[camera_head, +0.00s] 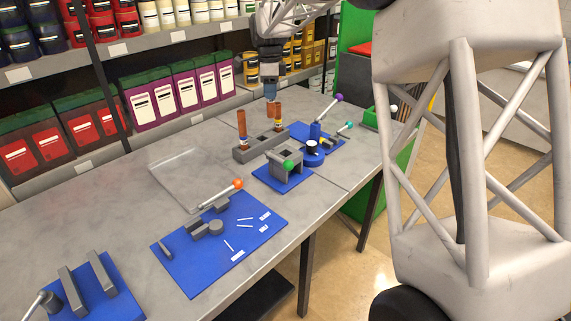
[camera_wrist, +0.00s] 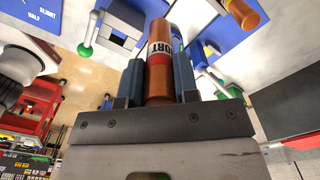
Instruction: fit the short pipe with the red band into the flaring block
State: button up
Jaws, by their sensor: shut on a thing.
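My gripper (camera_head: 271,94) is above the tabletop, at the rear pipe rack. In the wrist view my gripper (camera_wrist: 159,75) is shut on the short copper pipe (camera_wrist: 158,85), with a jaw on each side. The pipe has a red band and a white label partly reading "ORT". A grey block (camera_head: 277,162) with a dark opening and a green-ball handle stands on a small blue mat, in front of the rack. It may be the flaring block; I read no name on it. It also shows in the wrist view (camera_wrist: 120,27).
Two copper pipes, left (camera_head: 241,123) and right (camera_head: 278,113), show at the grey rack (camera_head: 240,154). A blue pedestal (camera_head: 312,153) and purple-ball handle stand to its right. An orange-ball handle (camera_head: 238,184) rises at the left. Bare table (camera_head: 150,225) lies left.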

notch_tip(320, 180, up, 6)
send_over(293, 156)
jog(key=w+a, duration=0.2)
jog(key=shift+s+r, duration=0.1)
jog(key=shift+s, duration=0.1)
notch_tip(293, 156, down, 14)
jog(key=shift+r, duration=0.25)
dwell(0.4)
jog(key=shift+f, duration=2.25)
jog(key=shift+f, duration=0.15)
jog(key=o, duration=1)
